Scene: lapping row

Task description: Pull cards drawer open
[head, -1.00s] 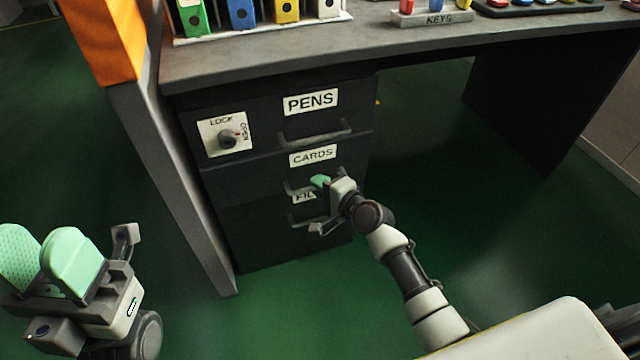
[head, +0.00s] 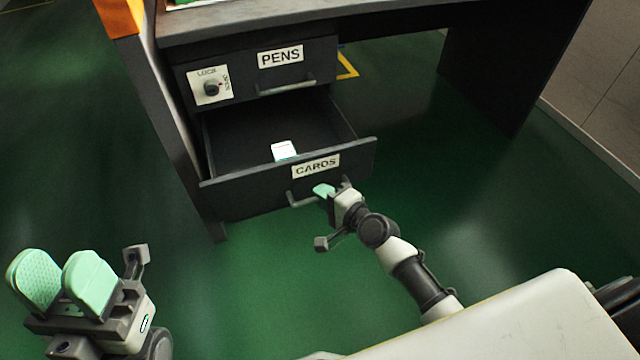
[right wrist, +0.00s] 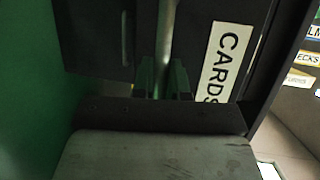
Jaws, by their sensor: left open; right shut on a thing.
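The cards drawer (head: 250,184) is pulled well out of the dark desk pedestal, and its label shows on the front. A small white card-like item (head: 284,149) lies inside it, near the front wall. My right gripper (head: 325,192) is shut on the drawer's bar handle (head: 297,202). In the right wrist view the green fingertips (right wrist: 162,78) close around the handle (right wrist: 167,35) beside the CARDS label (right wrist: 222,62). My left gripper (head: 62,281) is open and empty at the lower left, away from the desk.
The desk top (head: 230,30) runs across the back. Green floor lies clear in front and to the right. The desk's side panel (head: 180,130) stands at the left.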

